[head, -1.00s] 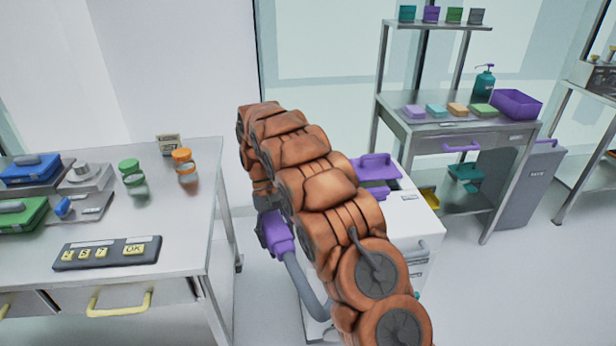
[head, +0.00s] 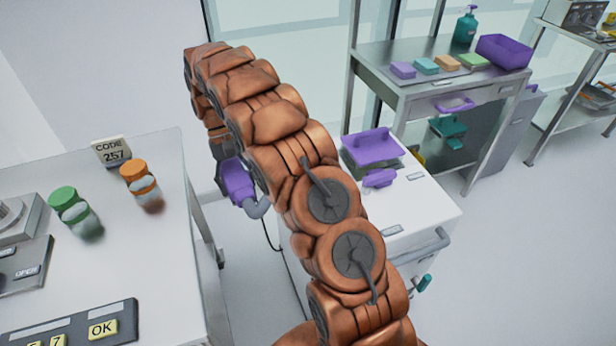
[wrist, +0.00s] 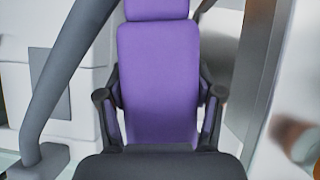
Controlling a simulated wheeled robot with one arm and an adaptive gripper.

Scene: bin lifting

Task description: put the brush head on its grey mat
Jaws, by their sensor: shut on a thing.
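My gripper (wrist: 160,98) is shut on a purple part, its dark fingers on both sides of it in the wrist view. The purple part (head: 236,182) hangs below the far end of my copper-coloured arm in the head view. I cannot tell whether this purple part belongs to the brush head. I cannot make out a separate brush head or a grey mat. My arm hides part of the floor and the white cabinet.
A white cabinet (head: 432,207) with purple items on top stands right of my arm. A steel bench (head: 400,85) with coloured blocks stands behind. Open floor (head: 510,240) lies at right.

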